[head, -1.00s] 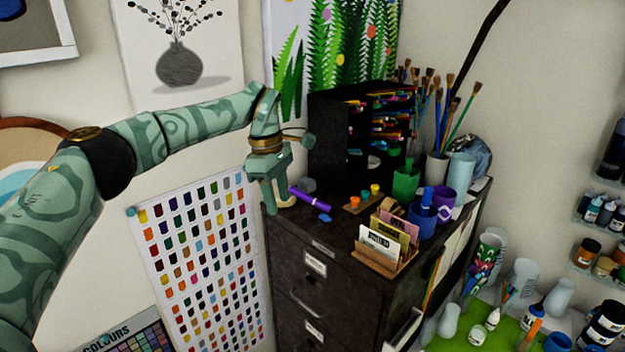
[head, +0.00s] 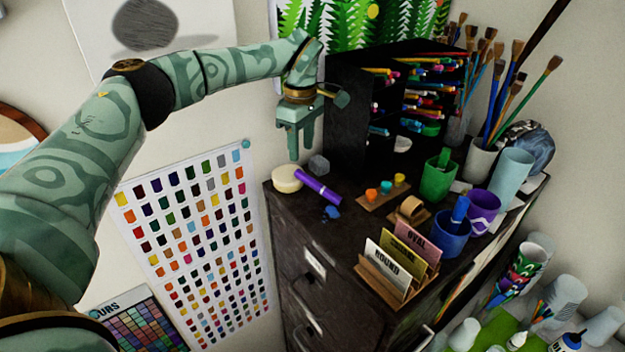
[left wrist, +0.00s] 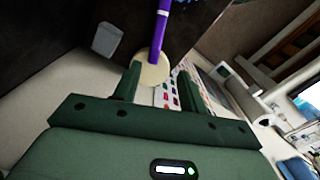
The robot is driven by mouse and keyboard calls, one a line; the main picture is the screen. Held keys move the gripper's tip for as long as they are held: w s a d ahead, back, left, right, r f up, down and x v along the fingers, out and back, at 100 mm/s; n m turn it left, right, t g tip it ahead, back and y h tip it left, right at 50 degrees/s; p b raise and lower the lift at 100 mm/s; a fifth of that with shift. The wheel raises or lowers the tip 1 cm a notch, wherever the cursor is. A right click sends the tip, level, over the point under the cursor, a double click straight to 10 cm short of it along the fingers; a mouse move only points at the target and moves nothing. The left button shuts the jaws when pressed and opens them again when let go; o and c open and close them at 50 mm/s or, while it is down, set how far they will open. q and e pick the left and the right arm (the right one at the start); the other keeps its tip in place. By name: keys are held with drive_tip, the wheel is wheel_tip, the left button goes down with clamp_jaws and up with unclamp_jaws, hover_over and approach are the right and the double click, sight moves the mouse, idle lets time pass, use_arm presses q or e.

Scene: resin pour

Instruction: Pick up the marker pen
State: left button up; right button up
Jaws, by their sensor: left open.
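The purple marker pen (head: 317,187) lies on the dark cabinet top (head: 345,215), near its back left corner. One end is next to a round cream disc (head: 287,178). My right gripper is not in view.
A grey block (head: 319,165) sits just behind the pen and a small blue piece (head: 332,212) in front. A dark pen rack (head: 345,120) stands behind. Paint pots on a wooden strip (head: 375,196), a card holder (head: 385,285) and cups (head: 452,236) fill the right side.

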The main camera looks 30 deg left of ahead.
sight(305, 176)
use_arm(q)
drive_tip(key=f, duration=0.3)
drive_tip(key=shift+w+f, duration=0.3)
drive_tip(key=shift+f, duration=0.05)
drive_tip(key=shift+w+d+f+p, duration=0.15)
drive_tip(key=shift+f+p, duration=0.15)
drive_tip(key=shift+f, duration=0.3)
drive_tip(key=shift+w+f+p, duration=0.1)
drive_tip(key=shift+f+p, duration=0.2)
drive_tip(key=shift+f, duration=0.3)
drive_tip(key=f, duration=0.1)
drive_tip(key=f+p, duration=0.1)
drive_tip(key=f, duration=0.1)
drive_tip(key=shift+s+d+f, duration=0.15)
drive_tip(key=shift+s+f, duration=0.1)
drive_tip(key=shift+s, duration=0.05)
drive_tip(key=shift+w+f, duration=0.1)
drive_tip(key=shift+f, duration=0.2)
drive_tip(key=shift+w, duration=0.1)
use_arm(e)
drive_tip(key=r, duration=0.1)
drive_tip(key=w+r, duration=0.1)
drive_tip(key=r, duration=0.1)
use_arm(q)
clamp_jaws()
